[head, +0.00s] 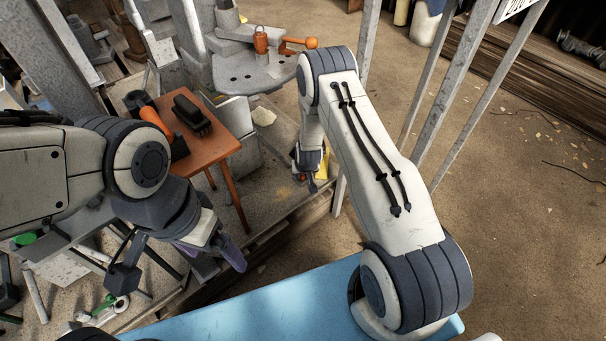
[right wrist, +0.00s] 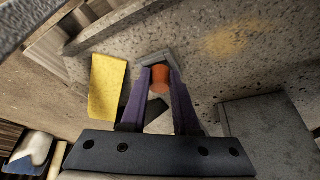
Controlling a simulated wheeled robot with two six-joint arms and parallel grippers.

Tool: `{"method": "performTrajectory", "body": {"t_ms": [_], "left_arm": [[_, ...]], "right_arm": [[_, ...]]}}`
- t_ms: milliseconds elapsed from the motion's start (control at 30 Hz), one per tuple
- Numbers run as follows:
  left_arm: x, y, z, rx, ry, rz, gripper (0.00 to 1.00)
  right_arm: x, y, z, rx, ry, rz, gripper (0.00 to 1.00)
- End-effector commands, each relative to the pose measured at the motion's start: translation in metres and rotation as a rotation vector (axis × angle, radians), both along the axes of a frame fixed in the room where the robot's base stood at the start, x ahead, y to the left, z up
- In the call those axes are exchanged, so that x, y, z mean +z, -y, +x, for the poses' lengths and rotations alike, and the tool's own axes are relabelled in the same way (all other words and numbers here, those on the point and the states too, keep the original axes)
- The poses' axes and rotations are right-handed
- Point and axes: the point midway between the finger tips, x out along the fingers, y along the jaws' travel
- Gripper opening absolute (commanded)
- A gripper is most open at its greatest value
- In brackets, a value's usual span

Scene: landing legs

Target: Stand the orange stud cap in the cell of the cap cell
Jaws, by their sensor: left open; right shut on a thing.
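The orange stud cap (right wrist: 160,76) is between the purple fingertips of my right gripper (right wrist: 160,84) in the right wrist view, and the gripper is shut on it. In the head view my right gripper (head: 309,168) is low beside the grey ledge, partly hidden by its own arm. A grey squared piece (right wrist: 156,58) shows just beyond the fingertips; I cannot tell whether it is the cap cell or whether the cap touches it. My left gripper (head: 222,252) is open and empty, hanging at the lower left above the floor edge.
A yellow block (right wrist: 107,88) lies left of my right fingers. A brown table (head: 215,140) with a black brush (head: 192,115) stands left of my right gripper. A grey round-edged stand (head: 250,75) is behind. A blue surface (head: 270,305) lies in front. Grey posts rise on the right.

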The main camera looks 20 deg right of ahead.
Motion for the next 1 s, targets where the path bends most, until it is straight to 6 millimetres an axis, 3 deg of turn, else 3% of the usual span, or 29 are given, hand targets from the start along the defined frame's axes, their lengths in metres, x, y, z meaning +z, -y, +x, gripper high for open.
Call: {"method": "performTrajectory", "body": {"t_ms": [1000], "left_arm": [[0.008,0.0,0.0,0.0,0.0,0.0,0.91]], "right_arm": [[0.006,0.0,0.0,0.0,0.0,0.0,0.0]]}}
